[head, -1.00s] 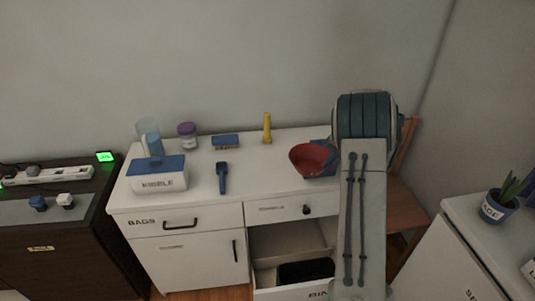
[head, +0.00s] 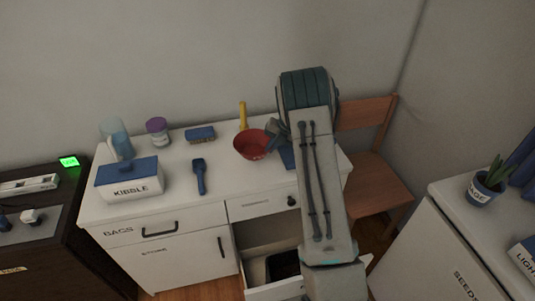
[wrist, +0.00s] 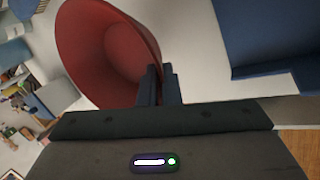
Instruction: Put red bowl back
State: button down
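The red bowl (head: 250,146) is at the right part of the white counter (head: 225,190), in front of the yellow bottle. In the wrist view the bowl (wrist: 105,50) fills the upper left, with its rim at my fingers. My gripper (wrist: 160,84) has its two dark fingers close together on the bowl's rim. In the head view my gripper (head: 273,130) is at the bowl's right side, partly hidden by my arm. I cannot tell how far the bowl is above the counter.
A blue item (head: 287,157) lies right of the bowl. A kibble box (head: 130,182), blue-handled tool (head: 200,176), brush (head: 200,133), purple-lidded jar (head: 158,131) and yellow bottle (head: 243,116) stand on the counter. A drawer (head: 270,288) below is open. A wooden chair (head: 370,180) is at the right.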

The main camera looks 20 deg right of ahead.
jog(key=shift+w+a+f, duration=0.2)
jog(key=shift+a+f, duration=0.15)
jog(key=shift+a, duration=0.15)
jog(key=shift+f+p, duration=0.5)
jog(key=shift+f, duration=1.45)
jog(key=shift+f, duration=0.2)
jog(key=c, duration=1.6)
grip_release()
